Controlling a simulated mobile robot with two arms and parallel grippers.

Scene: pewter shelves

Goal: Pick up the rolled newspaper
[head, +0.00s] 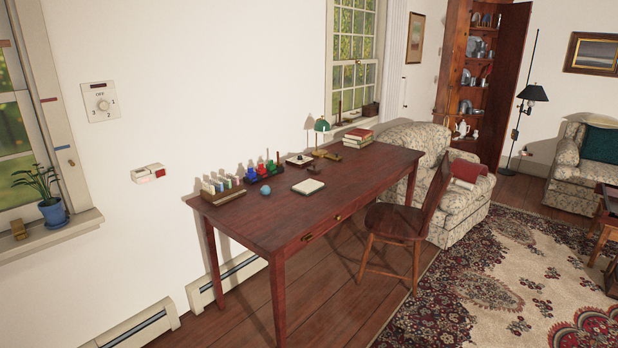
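I cannot make out a rolled newspaper anywhere in the head view. A dark red wooden desk (345,197) stands against the white wall in the middle. On it are a wooden holder with upright cards (222,187), several coloured items in a row (262,171), a small blue ball (265,190), a white pad (308,186), a green lamp (321,126) and stacked books (358,137). Neither of my grippers is in view.
A wooden chair (404,222) stands at the desk's right side, with a floral armchair (457,195) behind it. A patterned rug (510,265) covers the floor at right. A potted plant (52,211) stands on the left windowsill. Bare floorboards show at the bottom.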

